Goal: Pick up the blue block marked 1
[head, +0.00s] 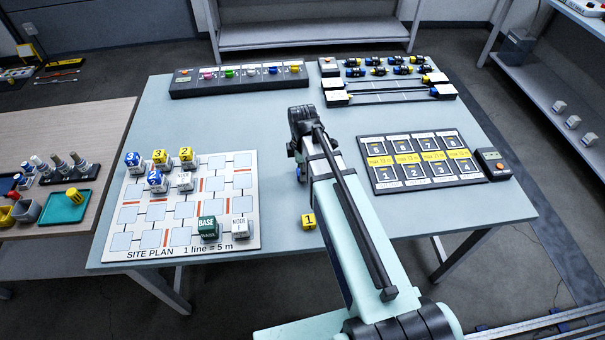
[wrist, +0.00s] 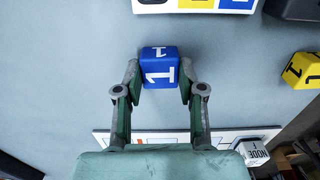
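The blue block marked 1 (wrist: 160,70) is between the two fingers of my gripper (wrist: 160,80) in the wrist view. A white 1 shows on two of its faces. The fingertips lie close along its left and right sides; whether both touch it is not clear. In the head view my gripper (head: 299,172) is low over the middle of the table, right of the site plan. My arm hides most of it, and only a bit of blue shows there. Whether the block is on the table or just off it cannot be told.
A yellow block marked 1 (head: 309,221) lies nearby, also in the wrist view (wrist: 302,71). The site plan board (head: 130,236) holds several blue, yellow, white and green blocks. A numbered mat (head: 375,151) lies to the right. Racks (head: 185,92) stand behind on the table (head: 260,115).

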